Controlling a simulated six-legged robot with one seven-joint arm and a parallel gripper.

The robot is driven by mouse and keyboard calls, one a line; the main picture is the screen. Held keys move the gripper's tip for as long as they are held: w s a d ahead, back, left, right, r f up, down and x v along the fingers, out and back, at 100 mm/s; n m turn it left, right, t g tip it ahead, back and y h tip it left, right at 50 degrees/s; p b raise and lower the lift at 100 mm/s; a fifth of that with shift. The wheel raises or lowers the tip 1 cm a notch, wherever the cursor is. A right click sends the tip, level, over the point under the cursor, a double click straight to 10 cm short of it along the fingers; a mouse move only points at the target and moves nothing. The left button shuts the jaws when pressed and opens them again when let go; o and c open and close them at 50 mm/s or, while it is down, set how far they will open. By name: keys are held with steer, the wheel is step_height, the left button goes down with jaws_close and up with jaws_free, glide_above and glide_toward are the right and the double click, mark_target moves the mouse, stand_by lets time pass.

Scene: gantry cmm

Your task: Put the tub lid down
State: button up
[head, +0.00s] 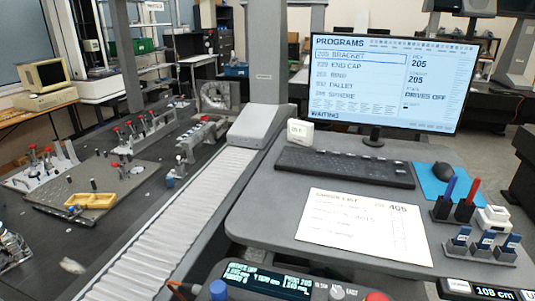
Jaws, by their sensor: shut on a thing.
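My gripper is not in view, and nothing held by it shows. I cannot make out a tub lid for certain in the head view. A shallow yellow tray-like thing (90,201) lies on a grey fixture plate (130,180) on the dark machine table at the left. I cannot tell whether it is the tub or something else. A small pale object (72,265) lies on the dark table nearer the front.
A ribbed grey bellows cover (165,240) runs between the dark table and the grey desk (265,215). The desk holds a monitor (385,80), keyboard (345,167), paper sheet (365,225), mouse (442,171) and pen holders. A control panel (265,283) stands at the front edge.

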stand_by(0.4)
steer(key=shift+d+f, duration=0.1)
steer(key=shift+f, duration=0.4)
steer(key=shift+s+f, duration=0.25)
steer(key=shift+f, duration=0.35)
steer(key=shift+d, duration=0.1)
